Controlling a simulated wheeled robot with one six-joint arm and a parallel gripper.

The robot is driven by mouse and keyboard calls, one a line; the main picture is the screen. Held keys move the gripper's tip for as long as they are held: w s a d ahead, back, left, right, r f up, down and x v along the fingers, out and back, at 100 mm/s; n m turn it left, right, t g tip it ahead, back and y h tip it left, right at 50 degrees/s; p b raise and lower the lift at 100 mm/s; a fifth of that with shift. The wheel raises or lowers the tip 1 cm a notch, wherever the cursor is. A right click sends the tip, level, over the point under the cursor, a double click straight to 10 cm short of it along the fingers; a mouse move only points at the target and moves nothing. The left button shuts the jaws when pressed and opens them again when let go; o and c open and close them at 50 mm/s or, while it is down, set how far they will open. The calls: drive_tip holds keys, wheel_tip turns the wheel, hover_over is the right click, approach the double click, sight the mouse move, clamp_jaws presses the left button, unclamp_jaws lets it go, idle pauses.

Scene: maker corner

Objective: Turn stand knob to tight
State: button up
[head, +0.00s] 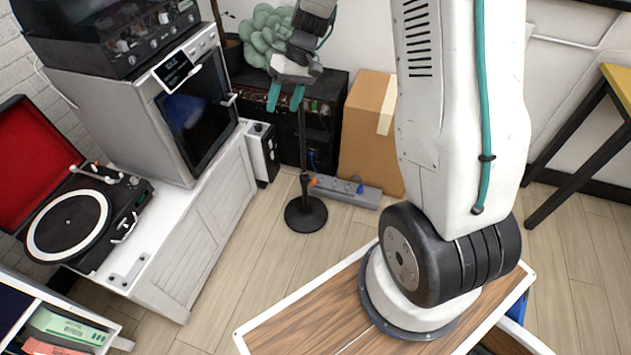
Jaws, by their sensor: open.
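A black stand has a round base (306,214) on the wood floor and a thin upright pole (302,140). My gripper (285,96) is at the upper middle of the head view, with its two teal fingers pointing down and spread apart. It is open, and nothing shows between the fingers. The right finger overlaps the upper part of the pole in the picture; I cannot tell whether they touch. The stand's knob cannot be made out, and the top of the stand is hidden behind my gripper and wrist.
A white cabinet (205,225) carries a turntable (75,220) and a grey oven-like machine (190,110). A cardboard box (365,125), a power strip (345,190) and a black equipment case (330,105) stand near the pole. Floor before the stand is clear.

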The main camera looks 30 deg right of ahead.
drive_tip(key=w+d+f+t+y, duration=0.1)
drive_tip(key=w+d+f, duration=0.2)
drive_tip(key=f, duration=0.7)
drive_tip(key=w+d+f, duration=0.3)
drive_tip(key=f, duration=0.6)
drive_tip(key=n+t+h, duration=0.4)
drive_tip(key=n, duration=0.3)
approach(316, 180)
drive_tip(key=a+f, duration=0.1)
drive_tip(key=f, duration=0.1)
drive_tip(key=x, duration=0.6)
drive_tip(key=shift+w+f, duration=0.1)
drive_tip(key=shift+w, duration=0.35)
drive_tip(key=shift+w+f, duration=0.25)
drive_tip(key=shift+f, duration=0.3)
drive_tip(key=c, duration=1)
